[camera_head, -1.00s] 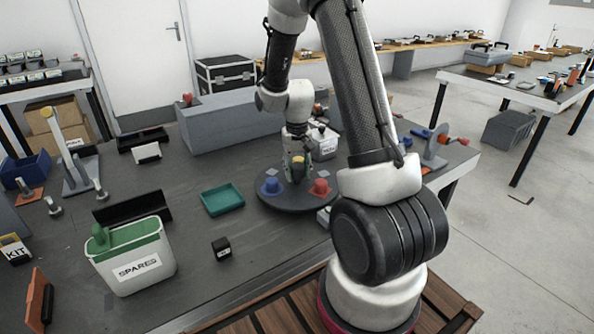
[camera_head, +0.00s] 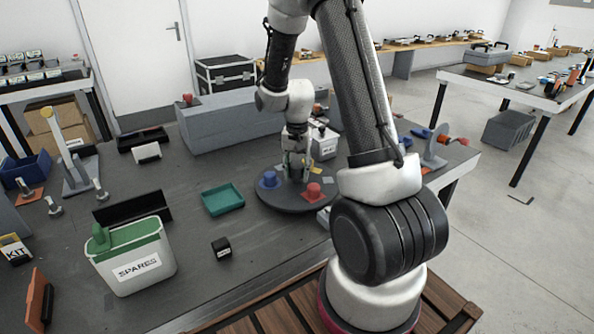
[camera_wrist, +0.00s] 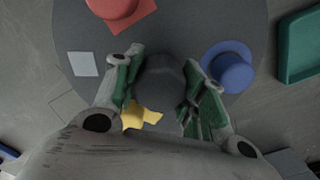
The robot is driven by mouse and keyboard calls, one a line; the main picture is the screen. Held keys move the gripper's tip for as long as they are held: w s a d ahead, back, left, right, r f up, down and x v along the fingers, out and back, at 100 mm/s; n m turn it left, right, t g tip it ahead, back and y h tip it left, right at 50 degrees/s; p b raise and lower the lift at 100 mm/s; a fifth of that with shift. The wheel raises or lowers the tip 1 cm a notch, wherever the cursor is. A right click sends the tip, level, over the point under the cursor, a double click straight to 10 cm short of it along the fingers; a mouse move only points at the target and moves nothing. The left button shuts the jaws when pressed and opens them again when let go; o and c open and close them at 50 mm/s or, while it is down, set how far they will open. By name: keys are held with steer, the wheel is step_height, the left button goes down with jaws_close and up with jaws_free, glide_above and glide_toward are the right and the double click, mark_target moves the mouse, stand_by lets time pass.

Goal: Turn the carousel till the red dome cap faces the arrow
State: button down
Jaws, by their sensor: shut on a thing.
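The carousel is a dark round disc (camera_head: 285,203) on the bench, and its rim also shows in the wrist view (camera_wrist: 190,15). The red dome cap (camera_head: 313,190) sits on a red patch on the near right part; in the wrist view it is at the top left (camera_wrist: 115,8). A blue cap (camera_head: 269,179) is at the left, and at the right in the wrist view (camera_wrist: 230,70). My gripper (camera_wrist: 160,88) is shut on the grey central knob (camera_wrist: 162,72). A yellow piece (camera_wrist: 138,115) shows partly under my gripper. I cannot make out the arrow.
A teal tray (camera_head: 222,200) lies just left of the disc. A small black box (camera_head: 221,248) and the SPARES bin (camera_head: 132,262) stand nearer. A long grey block (camera_head: 230,125) is behind. My arm hides the bench right of the disc.

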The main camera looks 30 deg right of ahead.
mark_target(297, 165)
steer(key=shift+w+r, duration=0.1)
steer(key=shift+w, duration=0.05)
stand_by(0.4)
steer(key=c, duration=0.8)
jaws_free()
step_height(297, 165, up, 12)
steer(key=shift+f, duration=0.1)
